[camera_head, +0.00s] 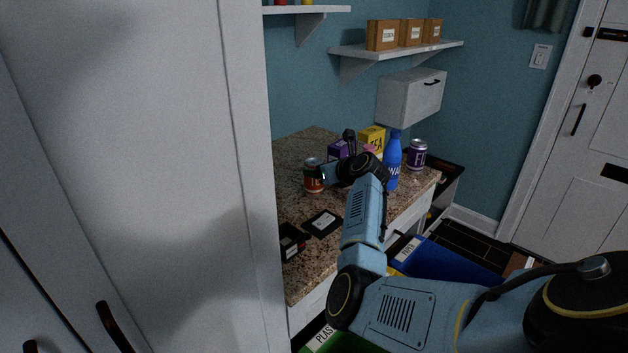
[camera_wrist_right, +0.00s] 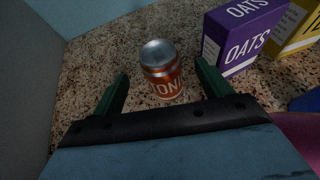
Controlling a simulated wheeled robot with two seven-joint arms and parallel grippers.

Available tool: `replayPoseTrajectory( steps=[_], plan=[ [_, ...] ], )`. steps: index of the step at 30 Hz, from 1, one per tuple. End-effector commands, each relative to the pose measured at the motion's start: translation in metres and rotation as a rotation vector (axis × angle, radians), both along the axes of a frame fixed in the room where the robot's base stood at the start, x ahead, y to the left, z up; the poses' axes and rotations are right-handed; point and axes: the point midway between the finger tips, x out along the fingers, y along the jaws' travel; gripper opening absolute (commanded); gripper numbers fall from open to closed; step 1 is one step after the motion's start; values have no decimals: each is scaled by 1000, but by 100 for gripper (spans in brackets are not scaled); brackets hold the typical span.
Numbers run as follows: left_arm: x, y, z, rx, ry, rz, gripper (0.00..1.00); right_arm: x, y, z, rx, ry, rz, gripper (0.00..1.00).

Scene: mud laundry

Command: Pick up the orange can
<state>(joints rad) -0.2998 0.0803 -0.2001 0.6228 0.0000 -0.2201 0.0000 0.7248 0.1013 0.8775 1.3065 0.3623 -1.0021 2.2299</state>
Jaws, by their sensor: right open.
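The orange can (camera_head: 313,179) stands upright on the speckled granite counter (camera_head: 298,210). In the right wrist view the can (camera_wrist_right: 162,72) has a silver top and white lettering, and stands just beyond and between the two fingers. My right gripper (camera_wrist_right: 166,92) is open and empty, with a dark green finger on each side. In the head view my right arm reaches over the counter from the right, and its gripper (camera_head: 329,170) is beside the can, partly hidden by the wrist. My left gripper is not in view.
A purple oats box (camera_wrist_right: 242,36) and yellow tea box (camera_head: 372,139) stand right of the can. A blue bottle (camera_head: 392,160) and purple can (camera_head: 417,155) are farther right. Black flat items (camera_head: 322,223) lie nearer. A tall white cabinet (camera_head: 150,150) borders the counter's left.

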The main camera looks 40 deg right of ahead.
Motion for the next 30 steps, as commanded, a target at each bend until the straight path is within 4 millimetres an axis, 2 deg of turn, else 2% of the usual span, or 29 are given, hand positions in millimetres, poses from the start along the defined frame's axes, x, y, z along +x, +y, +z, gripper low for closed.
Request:
replayPoseTrajectory(
  steps=[12, 24, 30],
  plan=[
    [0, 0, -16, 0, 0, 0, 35, 42, -6, -18, -1, 0, 1, 77],
    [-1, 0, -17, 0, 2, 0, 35, 48, -7, -20, -1, 1, 0, 77],
    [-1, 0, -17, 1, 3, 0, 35, 48, -7, -20, -1, 1, 0, 51]
  ],
)
